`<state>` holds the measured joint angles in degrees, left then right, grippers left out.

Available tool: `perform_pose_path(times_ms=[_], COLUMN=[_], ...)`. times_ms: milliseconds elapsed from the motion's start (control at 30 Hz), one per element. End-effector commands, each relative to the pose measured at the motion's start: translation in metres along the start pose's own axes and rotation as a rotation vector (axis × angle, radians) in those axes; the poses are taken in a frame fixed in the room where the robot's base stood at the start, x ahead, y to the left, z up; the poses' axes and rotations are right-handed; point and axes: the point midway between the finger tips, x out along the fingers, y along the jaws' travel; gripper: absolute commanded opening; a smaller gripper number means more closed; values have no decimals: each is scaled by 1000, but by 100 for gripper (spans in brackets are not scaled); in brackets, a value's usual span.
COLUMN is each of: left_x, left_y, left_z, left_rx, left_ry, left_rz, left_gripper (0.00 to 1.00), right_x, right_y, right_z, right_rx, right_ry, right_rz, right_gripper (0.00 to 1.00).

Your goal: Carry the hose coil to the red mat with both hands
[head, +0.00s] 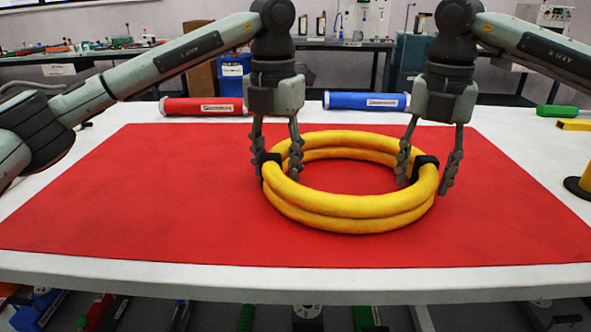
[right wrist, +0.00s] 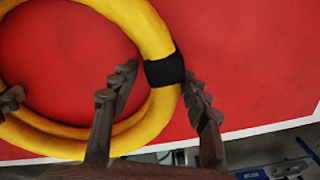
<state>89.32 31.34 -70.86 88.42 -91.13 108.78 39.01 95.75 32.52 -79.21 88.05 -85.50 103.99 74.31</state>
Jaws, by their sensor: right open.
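The yellow hose coil (head: 350,205) lies flat on the red mat (head: 130,200), with two stacked loops and a black band on each side. My left gripper (head: 277,168) points down at the left black band (head: 271,162), one finger outside the ring and one inside, with a gap at the inner finger. My right gripper (head: 426,180) is open around the right black band (head: 427,161). In the right wrist view the right gripper (right wrist: 162,98) has its fingers on either side of that band (right wrist: 165,70), with space on the inner side.
A red tube (head: 204,106) and a blue tube (head: 366,101) lie on the white table (head: 300,281) behind the mat. At the right are a green-handled item (head: 557,111) and a yellow post with a dark base (head: 580,188). The mat's left part is bare.

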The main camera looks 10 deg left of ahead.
Motion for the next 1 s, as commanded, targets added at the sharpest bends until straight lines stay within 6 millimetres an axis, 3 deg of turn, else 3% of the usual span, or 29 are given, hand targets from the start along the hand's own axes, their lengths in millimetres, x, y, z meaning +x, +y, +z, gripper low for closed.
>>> perform_pose_path(times_ms=[267, 700, 1000], left_x=[-16, -103, -120], left_y=[0, 0, 0], left_z=[1, 1, 0], left_rx=[-1, 0, -1], left_ry=[-5, -4, 0], left_rz=[-1, 2, 0], left_gripper=[47, 47, 47], right_x=[0, 0, -9], right_y=[0, 0, 0], right_z=[0, 0, 0], right_rx=[0, 0, 0], right_ry=[0, 0, -1], right_rz=[0, 0, 0], right_gripper=[47, 47, 47])
